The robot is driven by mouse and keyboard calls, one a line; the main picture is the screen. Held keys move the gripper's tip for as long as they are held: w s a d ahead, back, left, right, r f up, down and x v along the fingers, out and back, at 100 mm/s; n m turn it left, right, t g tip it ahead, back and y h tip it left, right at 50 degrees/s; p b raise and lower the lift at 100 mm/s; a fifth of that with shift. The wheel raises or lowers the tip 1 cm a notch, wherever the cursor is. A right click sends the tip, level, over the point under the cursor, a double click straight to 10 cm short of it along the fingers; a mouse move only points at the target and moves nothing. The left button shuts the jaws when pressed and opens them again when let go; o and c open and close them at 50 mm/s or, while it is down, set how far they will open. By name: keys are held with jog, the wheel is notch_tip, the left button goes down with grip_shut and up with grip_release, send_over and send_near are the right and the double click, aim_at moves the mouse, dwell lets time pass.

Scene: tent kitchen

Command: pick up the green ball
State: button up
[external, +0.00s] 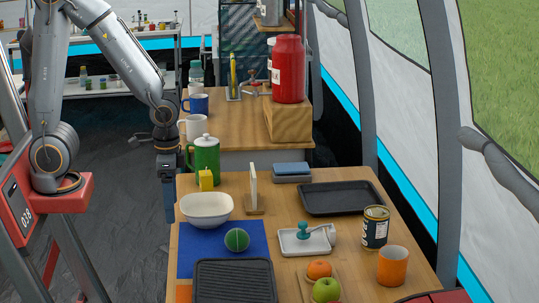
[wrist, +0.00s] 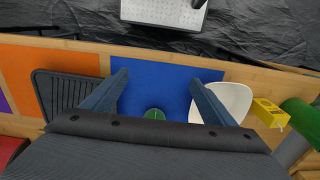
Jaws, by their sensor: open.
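The green ball (external: 237,239) rests on a blue mat (external: 250,262) on the table, in front of a white bowl (external: 206,212) and behind a dark ridged griddle (external: 235,280). In the wrist view the ball (wrist: 154,114) shows low between my fingers, its near side hidden by the gripper body. My gripper (wrist: 155,78) is open and empty, its two blue fingers spread across the mat in that view. In the external view my gripper (external: 170,205) points down at the table's left edge, left of the bowl and apart from the ball.
A green apple (external: 326,290), an orange (external: 319,269), a can (external: 375,227) and an orange mug (external: 392,266) stand to the right. A yellow block (external: 206,180) and a green pitcher (external: 207,155) stand behind the bowl. Some blue mat around the ball is bare.

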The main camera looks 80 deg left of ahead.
jog(key=shift+c, duration=0.8)
